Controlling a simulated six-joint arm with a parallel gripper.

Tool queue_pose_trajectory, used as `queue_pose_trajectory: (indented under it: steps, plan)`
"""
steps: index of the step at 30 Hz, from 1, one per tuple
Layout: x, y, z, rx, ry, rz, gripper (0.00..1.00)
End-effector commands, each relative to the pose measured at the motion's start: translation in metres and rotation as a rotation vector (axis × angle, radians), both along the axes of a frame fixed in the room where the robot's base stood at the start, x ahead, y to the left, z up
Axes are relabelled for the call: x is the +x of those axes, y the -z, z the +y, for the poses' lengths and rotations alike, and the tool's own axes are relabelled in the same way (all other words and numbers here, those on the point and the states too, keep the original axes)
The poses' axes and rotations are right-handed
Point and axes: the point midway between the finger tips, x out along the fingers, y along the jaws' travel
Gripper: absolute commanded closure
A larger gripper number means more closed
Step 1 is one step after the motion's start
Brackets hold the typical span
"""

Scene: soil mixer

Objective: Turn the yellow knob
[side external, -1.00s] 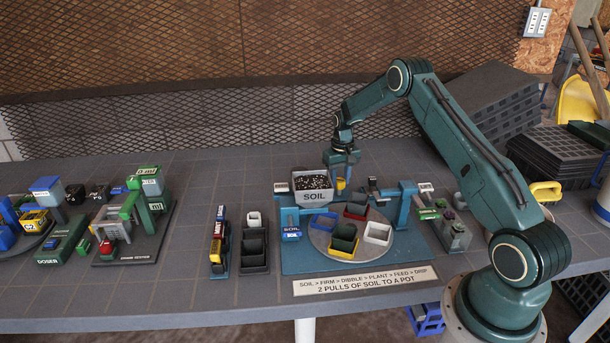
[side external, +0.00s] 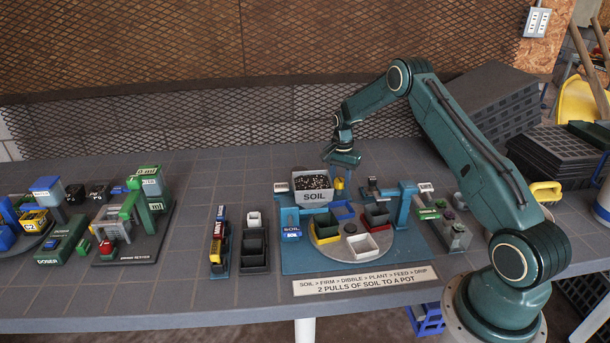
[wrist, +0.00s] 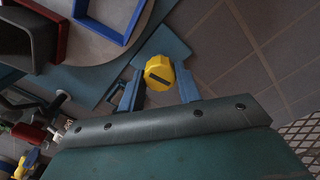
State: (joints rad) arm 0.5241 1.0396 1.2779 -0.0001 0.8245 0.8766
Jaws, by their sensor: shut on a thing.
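The yellow knob (side external: 339,183) is just right of the grey soil bin (side external: 312,187), under my wrist in the side view. In the wrist view the knob (wrist: 159,71) has a dark slot across its face. It sits between the two blue fingers of my gripper (wrist: 159,85), which are shut on it. The fingertips at the knob are small in the side view.
A blue post (side external: 404,205) stands right of the turntable. A sign (side external: 366,281) lies at the front edge. A dark pot rack (side external: 254,250) and a tool stand (side external: 219,243) are to the left. Green machines stand further left.

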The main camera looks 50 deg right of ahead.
Motion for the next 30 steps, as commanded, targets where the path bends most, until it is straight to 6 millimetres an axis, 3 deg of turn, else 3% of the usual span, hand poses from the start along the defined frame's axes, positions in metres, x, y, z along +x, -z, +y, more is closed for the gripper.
queue_pose_trajectory:
  steps: [9,24,25,28,30]
  plan:
    - [0.0004,-0.0013,0.0,-0.001,0.146,-0.001,0.89]
    - [0.0005,-0.0014,-0.0001,-0.001,0.171,-0.001,0.89]
    - [0.0005,-0.0014,-0.0001,-0.001,0.171,-0.001,0.62]
    - [0.0004,-0.0012,-0.0001,-0.001,0.17,-0.001,0.44]
    - [0.0003,-0.0009,0.0,-0.001,0.17,-0.001,0.44]
